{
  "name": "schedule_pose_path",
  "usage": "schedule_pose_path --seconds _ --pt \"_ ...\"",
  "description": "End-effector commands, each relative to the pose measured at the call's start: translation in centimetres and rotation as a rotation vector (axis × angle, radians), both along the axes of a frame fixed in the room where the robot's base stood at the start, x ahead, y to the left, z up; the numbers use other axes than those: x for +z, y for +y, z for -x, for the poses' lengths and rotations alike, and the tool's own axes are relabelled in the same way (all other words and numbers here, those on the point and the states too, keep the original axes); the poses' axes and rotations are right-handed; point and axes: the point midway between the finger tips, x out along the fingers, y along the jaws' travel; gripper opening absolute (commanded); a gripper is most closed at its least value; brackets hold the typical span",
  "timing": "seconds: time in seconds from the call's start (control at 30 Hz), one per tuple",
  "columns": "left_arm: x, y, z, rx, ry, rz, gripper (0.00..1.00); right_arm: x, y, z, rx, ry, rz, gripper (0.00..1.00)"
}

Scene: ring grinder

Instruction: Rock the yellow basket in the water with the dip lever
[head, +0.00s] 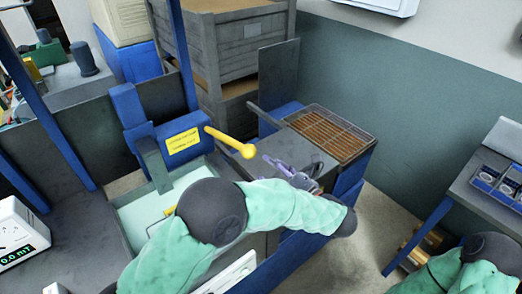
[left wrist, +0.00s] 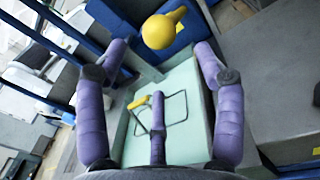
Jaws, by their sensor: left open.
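The dip lever is a yellow bar with a rounded knob (head: 248,151), sticking out from a blue box with a yellow label. In the left wrist view the knob (left wrist: 158,32) shows just beyond my fingertips. My left gripper (head: 280,163), with purple fingers, is open and empty, to the right of the knob and apart from it in the head view. It also shows in the left wrist view (left wrist: 162,52), fingers spread wide. The water tank (head: 128,216) holds pale green water. A yellow piece of the basket (left wrist: 139,102) and a dark wire frame show there; my arm hides much of the tank.
A blue label box (head: 150,140) and upright posts stand behind the tank. A wire tray with a brown grid (head: 330,132) lies on the bench to the right. A meter (head: 20,240) stands at the left. A side table (head: 485,195) with blue trays is at far right.

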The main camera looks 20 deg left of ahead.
Motion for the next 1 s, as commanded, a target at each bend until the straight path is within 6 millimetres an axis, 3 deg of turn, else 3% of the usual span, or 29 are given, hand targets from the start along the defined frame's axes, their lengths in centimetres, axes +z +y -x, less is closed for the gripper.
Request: schedule_pose_path --seconds 0.5,0.7,1.0 --pt "-0.1 7.5 -3.6 0.000 0.001 0.000 0.69 -1.0 0.0 0.0 0.000 0.000 0.000 0.40" --pt "0.0 8.8 -4.3 -0.002 0.001 -0.001 0.69 -1.1 0.0 0.0 0.000 0.000 0.000 0.40" --pt "0.0 9.0 -4.5 -0.003 0.001 -0.001 0.69 -1.1 0.0 0.0 0.000 0.000 0.000 0.40"
